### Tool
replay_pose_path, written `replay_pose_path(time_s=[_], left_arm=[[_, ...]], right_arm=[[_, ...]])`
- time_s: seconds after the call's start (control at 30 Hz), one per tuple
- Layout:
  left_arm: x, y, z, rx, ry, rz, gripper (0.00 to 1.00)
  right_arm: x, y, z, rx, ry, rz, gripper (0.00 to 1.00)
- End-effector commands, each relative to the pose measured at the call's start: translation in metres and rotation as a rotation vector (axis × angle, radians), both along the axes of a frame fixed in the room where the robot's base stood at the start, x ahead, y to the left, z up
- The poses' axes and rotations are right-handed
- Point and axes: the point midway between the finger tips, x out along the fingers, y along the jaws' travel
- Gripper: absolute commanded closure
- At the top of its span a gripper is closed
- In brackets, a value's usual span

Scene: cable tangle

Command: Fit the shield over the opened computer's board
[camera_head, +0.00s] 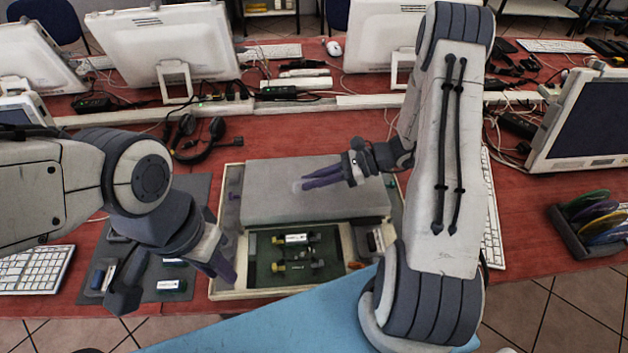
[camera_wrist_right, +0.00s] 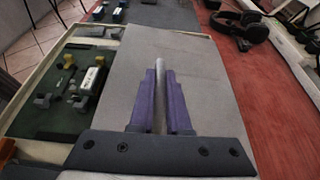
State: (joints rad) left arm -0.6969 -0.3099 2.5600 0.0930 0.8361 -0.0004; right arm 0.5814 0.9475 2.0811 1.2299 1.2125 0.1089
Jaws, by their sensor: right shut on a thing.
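The opened computer is a cream, shallow case (camera_head: 228,293) with a dark green board (camera_head: 265,275) carrying several small components. The shield is a flat grey plate (camera_head: 330,205) over the back part of the case, covering that part of the board. The front part of the board is uncovered. My right gripper (camera_head: 308,184) is above the plate, its purple fingers shut on a thin pale grip piece on the shield (camera_wrist_right: 158,95). Whether the plate rests on the case or hangs just above it, I cannot tell. My left gripper (camera_head: 224,268) is at the case's left wall; its finger gap is unclear.
A dark mat (camera_head: 150,280) with small parts lies left of the case, beside a keyboard (camera_head: 35,270). Headphones (camera_head: 203,138) lie behind on the red table. A disc rack (camera_head: 590,220) stands at right. Monitors (camera_head: 168,45) line the back.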

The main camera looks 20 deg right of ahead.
Motion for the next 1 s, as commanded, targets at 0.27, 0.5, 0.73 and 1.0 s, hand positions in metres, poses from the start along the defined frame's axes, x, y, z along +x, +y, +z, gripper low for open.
replay_pose_path(time_s=[0.27,0.5,0.73,1.0], left_arm=[[0.000,0.000,0.000,0.000,0.000,0.000,0.75],[0.000,0.000,-0.002,0.000,0.000,0.000,0.75],[0.000,0.000,-0.005,0.000,0.000,0.000,0.75],[0.000,0.000,-0.007,0.000,0.000,0.000,0.75]], right_arm=[[0.000,0.000,0.001,0.001,-0.002,-0.001,1.00],[0.000,0.000,-0.002,0.002,-0.002,-0.001,1.00],[0.000,0.000,-0.006,0.000,-0.002,0.000,1.00],[0.001,-0.001,-0.009,-0.002,-0.004,-0.003,1.00]])
